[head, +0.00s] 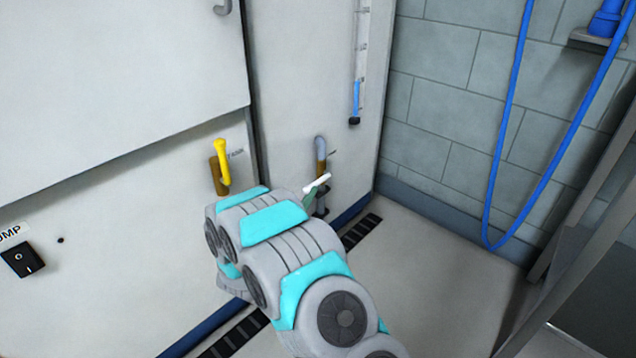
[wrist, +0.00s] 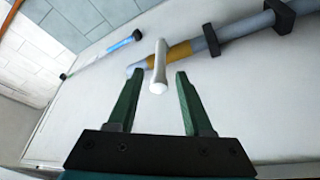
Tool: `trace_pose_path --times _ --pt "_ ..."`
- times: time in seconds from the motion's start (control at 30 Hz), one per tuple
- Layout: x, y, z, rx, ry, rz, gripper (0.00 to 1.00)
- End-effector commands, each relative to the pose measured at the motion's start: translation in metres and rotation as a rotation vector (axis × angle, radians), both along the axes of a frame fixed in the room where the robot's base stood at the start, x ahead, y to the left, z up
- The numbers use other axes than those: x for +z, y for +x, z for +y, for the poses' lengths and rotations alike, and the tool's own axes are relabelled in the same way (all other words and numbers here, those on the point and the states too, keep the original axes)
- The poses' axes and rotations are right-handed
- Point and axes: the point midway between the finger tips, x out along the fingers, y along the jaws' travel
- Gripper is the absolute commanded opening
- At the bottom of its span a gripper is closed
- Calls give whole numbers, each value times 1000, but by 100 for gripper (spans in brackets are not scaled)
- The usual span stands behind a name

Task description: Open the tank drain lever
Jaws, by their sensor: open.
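A white lever (wrist: 159,66) stands out from a brass valve section (wrist: 187,52) on a grey pipe (wrist: 240,29) in the wrist view. In the head view the white lever (head: 317,183) shows low on the right wall panel, partly behind my arm. My gripper (wrist: 156,74) is open, with one dark green finger on each side of the lever's rounded free end. I see a gap on both sides; whether a finger touches it I cannot tell. In the head view my arm hides most of the gripper.
A yellow lever (head: 222,162) on another brass valve is left of the white one; its label is too small to read. A sight tube with blue liquid (head: 356,100) hangs above right. A black switch (head: 22,260) is at lower left. A blue hose (head: 493,190) hangs right.

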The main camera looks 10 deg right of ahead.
Motion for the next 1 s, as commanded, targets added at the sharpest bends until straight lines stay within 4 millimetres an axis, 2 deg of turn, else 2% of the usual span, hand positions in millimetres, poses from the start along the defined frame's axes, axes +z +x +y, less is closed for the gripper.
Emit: trace_pose_path --times 0.33,0.5,0.77,1.0 --pt "10 37 -28 -4 1 -1 51" --pt "11 45 -33 -1 1 1 51" --pt "11 46 -33 -1 2 2 51" --pt "12 46 -33 -1 2 2 26"
